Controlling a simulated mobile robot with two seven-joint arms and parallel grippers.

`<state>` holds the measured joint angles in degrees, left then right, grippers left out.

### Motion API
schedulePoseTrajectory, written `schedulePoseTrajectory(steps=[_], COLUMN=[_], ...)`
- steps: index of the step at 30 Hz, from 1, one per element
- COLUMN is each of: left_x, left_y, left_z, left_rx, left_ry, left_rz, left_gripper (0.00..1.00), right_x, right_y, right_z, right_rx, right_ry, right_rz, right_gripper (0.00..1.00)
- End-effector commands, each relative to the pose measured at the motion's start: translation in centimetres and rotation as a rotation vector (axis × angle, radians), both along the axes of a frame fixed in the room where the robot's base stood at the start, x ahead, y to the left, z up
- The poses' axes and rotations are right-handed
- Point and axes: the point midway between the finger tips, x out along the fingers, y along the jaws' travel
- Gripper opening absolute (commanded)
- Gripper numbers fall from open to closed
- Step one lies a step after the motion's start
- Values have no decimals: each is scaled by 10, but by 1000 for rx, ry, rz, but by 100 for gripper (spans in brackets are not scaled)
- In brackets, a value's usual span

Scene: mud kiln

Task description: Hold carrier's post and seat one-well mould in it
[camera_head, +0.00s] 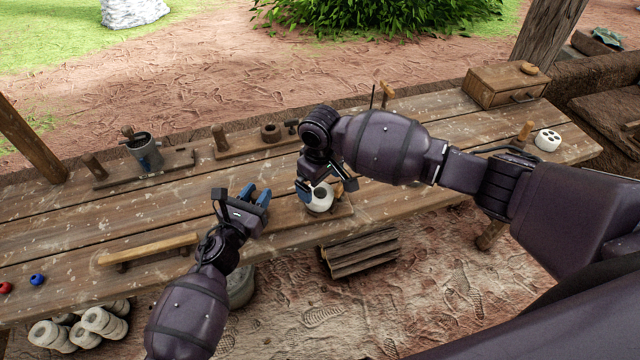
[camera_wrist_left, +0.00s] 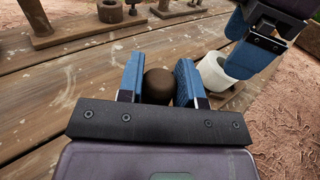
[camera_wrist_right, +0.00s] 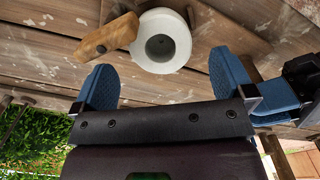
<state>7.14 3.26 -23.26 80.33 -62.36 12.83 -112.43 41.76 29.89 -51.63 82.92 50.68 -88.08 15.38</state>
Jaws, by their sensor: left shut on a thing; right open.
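The carrier (camera_head: 288,217) is a wooden board at the table's front edge. My left gripper (camera_head: 257,195) is shut on its dark, round-topped post (camera_wrist_left: 158,86), between the blue fingers in the left wrist view. The white one-well mould (camera_head: 320,199) is at the carrier's right part, and its single round well faces up in the right wrist view (camera_wrist_right: 163,42). My right gripper (camera_head: 325,178) is open, close above the mould. In the right wrist view the mould lies beyond the fingertips, not between them. Whether it is fully seated cannot be told.
A white mould with several wells (camera_head: 547,139) sits at the table's right. Racks with a grey cup (camera_head: 145,152) and pegs line the back. A wooden bar (camera_head: 148,249) lies at left.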

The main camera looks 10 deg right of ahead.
Motion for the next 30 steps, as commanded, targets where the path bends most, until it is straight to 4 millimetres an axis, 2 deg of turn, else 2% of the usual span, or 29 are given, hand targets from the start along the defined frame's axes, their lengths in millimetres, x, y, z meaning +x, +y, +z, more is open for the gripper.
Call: schedulePoseTrajectory(steps=[2, 3, 8, 9, 20, 23, 30], left_x=[-2, -2, -1, -1, -5, -15, -52], left_y=[1, 1, 0, 0, 4, 11, 38], left_z=[-5, -5, -4, -3, -2, -2, -2], left_rx=[4, 4, 3, 2, 3, 3, 2], left_ry=[8, 8, 5, 5, 2, 2, 4], left_rz=[1, 1, 1, 0, 1, 1, 1], left_gripper=[3, 36, 60, 62, 62, 62, 62], right_x=[0, 0, 0, 0, 0, 0, 0], right_y=[0, 0, 0, 0, 0, 0, 0], right_z=[-1, -1, 0, -1, 0, 0, 0], right_rx=[0, 0, 0, 0, 0, 0, 0], right_ry=[0, 0, 0, 0, 0, 0, 0], right_rz=[0, 0, 0, 0, 0, 0, 0], right_gripper=[100, 100, 100, 100, 100, 100, 100])
